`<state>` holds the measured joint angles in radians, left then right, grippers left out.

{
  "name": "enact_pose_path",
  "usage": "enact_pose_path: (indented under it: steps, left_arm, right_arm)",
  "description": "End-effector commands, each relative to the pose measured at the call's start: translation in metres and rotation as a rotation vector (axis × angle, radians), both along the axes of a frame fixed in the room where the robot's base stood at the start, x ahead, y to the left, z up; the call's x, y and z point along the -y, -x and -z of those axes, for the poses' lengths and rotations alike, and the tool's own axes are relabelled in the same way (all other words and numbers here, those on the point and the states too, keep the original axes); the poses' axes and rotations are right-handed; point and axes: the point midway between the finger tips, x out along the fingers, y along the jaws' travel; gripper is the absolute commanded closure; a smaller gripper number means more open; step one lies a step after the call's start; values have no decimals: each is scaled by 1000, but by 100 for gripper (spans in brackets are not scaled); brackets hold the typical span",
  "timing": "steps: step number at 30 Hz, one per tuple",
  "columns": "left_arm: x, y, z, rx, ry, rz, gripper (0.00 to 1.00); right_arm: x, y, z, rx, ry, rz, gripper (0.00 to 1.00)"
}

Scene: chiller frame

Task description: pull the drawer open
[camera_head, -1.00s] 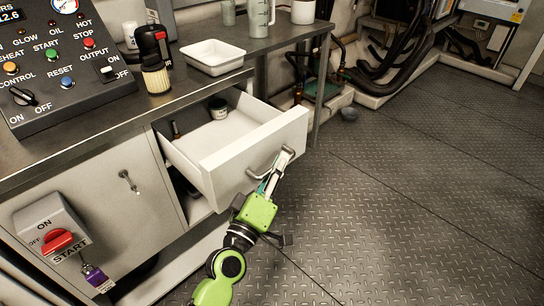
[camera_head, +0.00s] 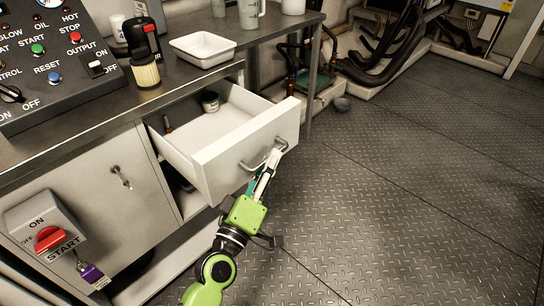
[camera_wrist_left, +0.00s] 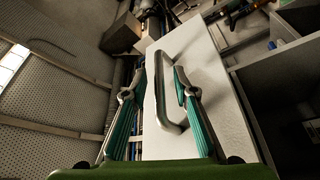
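The white drawer (camera_head: 246,151) under the workbench stands pulled out, its inside showing from above. Its grey bar handle (camera_head: 250,167) is on the front panel. My left gripper (camera_head: 270,168) is at the right part of the handle, with its green wrist below. In the left wrist view, the gripper's two fingers (camera_wrist_left: 165,90) are apart, one on each side of the handle (camera_wrist_left: 161,75), with gaps showing between fingers and bar. My right gripper is in neither view.
A small jar (camera_head: 210,101) stands inside the drawer. A red switch (camera_head: 49,239) is on the cabinet at left. The plate floor (camera_head: 400,180) to the right is clear.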

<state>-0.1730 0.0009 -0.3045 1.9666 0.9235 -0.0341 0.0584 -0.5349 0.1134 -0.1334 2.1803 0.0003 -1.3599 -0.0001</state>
Motion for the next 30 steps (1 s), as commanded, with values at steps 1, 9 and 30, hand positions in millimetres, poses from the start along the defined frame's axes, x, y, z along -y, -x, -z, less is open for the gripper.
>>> enact_pose_path:
  steps: [1,9,30]
  left_arm:
    - [-4,11,4,-3,-5,1,74]
    - [-21,64,16,-4,-4,2,74]
    - [-30,91,21,0,1,-1,74]
  right_arm:
    - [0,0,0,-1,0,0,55]
    - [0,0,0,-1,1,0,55]
    - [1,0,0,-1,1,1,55]
